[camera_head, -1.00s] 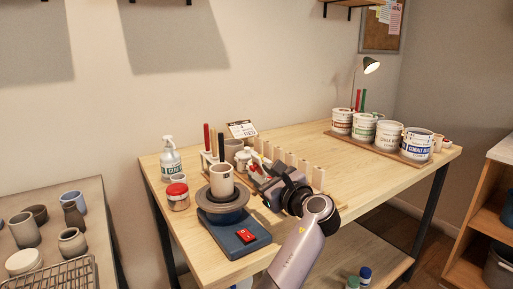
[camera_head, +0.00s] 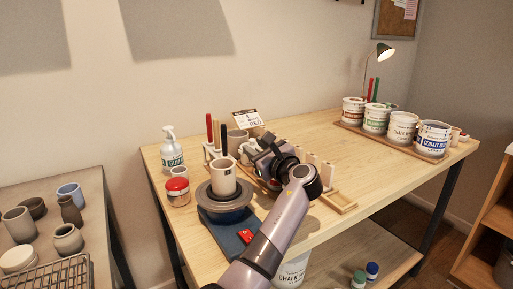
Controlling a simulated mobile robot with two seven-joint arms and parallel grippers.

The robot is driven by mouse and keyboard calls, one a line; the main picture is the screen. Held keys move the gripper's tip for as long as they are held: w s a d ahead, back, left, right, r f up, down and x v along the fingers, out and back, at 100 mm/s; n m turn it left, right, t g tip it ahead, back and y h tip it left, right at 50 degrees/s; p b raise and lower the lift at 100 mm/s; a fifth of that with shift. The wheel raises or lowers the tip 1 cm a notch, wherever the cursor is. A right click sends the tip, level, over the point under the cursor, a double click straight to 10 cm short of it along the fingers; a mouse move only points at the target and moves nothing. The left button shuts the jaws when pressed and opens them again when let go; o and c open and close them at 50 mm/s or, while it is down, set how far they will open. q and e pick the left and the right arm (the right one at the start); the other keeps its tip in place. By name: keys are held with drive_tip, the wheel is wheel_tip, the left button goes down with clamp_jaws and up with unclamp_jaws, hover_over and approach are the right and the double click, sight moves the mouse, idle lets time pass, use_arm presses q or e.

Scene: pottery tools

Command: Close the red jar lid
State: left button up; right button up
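The small jar (camera_head: 178,198) stands near the left front edge of the wooden table. Its red lid (camera_head: 176,184) sits on its top; whether it is fully closed is too small to tell.
A beige mug (camera_head: 223,180) stands on a pottery wheel (camera_head: 226,206) right of the jar. A pump bottle (camera_head: 171,152) is behind the jar. A tool rack with a red-handled tool (camera_head: 209,130) is behind the mug. Buckets (camera_head: 402,128) stand at the right.

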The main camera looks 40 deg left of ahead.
use_arm(q)
drive_tip(key=shift+a, duration=0.1)
clamp_jaws()
drive_tip(key=shift+w, duration=0.1)
